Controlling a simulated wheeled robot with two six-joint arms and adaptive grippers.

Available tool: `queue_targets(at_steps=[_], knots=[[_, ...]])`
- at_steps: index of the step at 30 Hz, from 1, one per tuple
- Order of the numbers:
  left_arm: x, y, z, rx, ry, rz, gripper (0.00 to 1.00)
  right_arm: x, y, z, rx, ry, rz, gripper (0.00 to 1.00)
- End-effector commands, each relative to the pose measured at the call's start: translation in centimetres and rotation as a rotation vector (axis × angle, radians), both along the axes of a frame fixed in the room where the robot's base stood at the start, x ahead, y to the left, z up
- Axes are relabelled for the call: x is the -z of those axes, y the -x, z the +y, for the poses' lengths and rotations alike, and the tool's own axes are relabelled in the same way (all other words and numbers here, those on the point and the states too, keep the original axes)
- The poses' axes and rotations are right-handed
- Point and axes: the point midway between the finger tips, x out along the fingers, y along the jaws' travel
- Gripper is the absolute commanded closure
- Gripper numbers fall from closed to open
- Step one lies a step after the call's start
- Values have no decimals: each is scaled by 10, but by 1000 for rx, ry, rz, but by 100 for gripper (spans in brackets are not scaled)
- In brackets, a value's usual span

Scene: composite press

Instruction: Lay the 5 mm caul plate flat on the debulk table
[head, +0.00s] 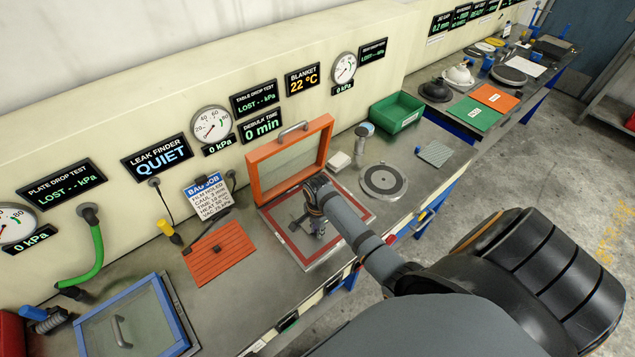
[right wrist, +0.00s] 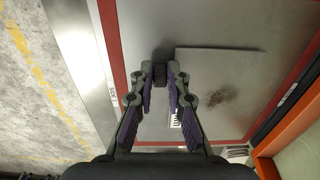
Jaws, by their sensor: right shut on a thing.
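The debulk table (head: 284,238), a grey surface with a red border, lies under an opened orange-framed lid (head: 291,152). My right gripper (head: 318,226) is low over it; its fingers also show in the right wrist view (right wrist: 160,76). They are shut on a small dark block at the near-left edge of the caul plate (right wrist: 220,75). That plate is a thin grey square with a dark smudge, inside the red border. A finger partly covers its white label. It looks level and close to the surface; whether it touches cannot be told. My left gripper is not in view.
A round plate (head: 383,180) sits right of the table, and an orange slotted mat (head: 219,252) lies to its left. A blue-framed lid (head: 125,325) is at lower left, a green bin (head: 396,112) at the back. The bench front edge is close to my right arm.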

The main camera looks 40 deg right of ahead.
Motion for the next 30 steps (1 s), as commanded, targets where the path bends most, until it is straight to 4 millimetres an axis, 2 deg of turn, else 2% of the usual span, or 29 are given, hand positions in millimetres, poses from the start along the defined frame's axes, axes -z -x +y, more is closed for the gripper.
queue_targets(at_steps=[24, 25, 30], knots=[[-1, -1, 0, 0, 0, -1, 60, 3, 0, 0, 0, 0, -1, 100], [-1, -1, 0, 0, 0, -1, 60, 4, -1, 0, 0, 0, -1, 83], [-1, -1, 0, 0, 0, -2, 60, 4, 0, 0, 0, 0, -1, 60]])
